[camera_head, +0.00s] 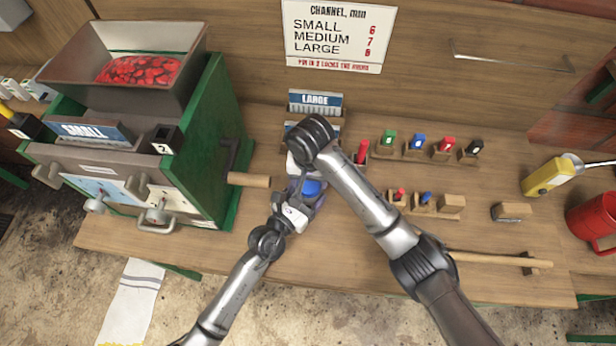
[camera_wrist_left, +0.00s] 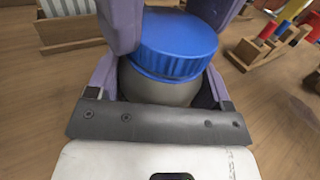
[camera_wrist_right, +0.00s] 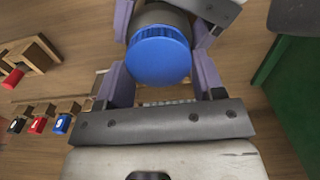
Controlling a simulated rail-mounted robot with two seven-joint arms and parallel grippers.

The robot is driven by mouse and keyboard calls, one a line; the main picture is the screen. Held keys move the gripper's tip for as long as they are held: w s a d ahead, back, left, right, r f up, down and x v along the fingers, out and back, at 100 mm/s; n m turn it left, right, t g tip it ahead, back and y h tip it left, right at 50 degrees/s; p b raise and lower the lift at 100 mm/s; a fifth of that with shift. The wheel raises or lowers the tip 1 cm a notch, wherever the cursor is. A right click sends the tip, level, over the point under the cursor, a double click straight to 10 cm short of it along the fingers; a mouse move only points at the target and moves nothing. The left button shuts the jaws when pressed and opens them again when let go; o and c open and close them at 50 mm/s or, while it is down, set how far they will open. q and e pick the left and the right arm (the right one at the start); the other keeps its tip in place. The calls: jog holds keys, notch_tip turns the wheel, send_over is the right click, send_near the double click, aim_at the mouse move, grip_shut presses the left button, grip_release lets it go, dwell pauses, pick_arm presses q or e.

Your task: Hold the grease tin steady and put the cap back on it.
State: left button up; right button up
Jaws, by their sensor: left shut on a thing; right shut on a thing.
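The grease tin is a grey round body (camera_wrist_left: 160,88) in the left wrist view, upright between my left gripper's purple fingers. Its blue ribbed cap (camera_wrist_left: 178,45) sits over the tin's top; it also shows in the head view (camera_head: 312,188) and the right wrist view (camera_wrist_right: 158,58). My left gripper (camera_head: 300,204) is shut on the tin. My right gripper (camera_wrist_right: 158,70) is shut on the cap, its fingers on either side. Cap and tin look in line and touching. I cannot tell whether the cap is fully seated. In the head view my right arm and the fingers hide most of the tin.
The green pulper (camera_head: 215,150) stands close on the left, its wooden handle (camera_head: 248,180) pointing toward my grippers. Small wooden holders with coloured pieces (camera_head: 418,142) stand to the right. A hammer (camera_head: 500,260) lies at the bench front. A red jug (camera_head: 593,222) stands far right.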

jog(key=m, duration=0.4)
jog(key=shift+d+m, duration=0.1)
jog(key=shift+m, duration=0.3)
jog(key=o, duration=0.9)
jog(key=shift+r, duration=0.1)
jog(key=shift+r, duration=2.15)
jog(key=shift+c, duration=0.5)
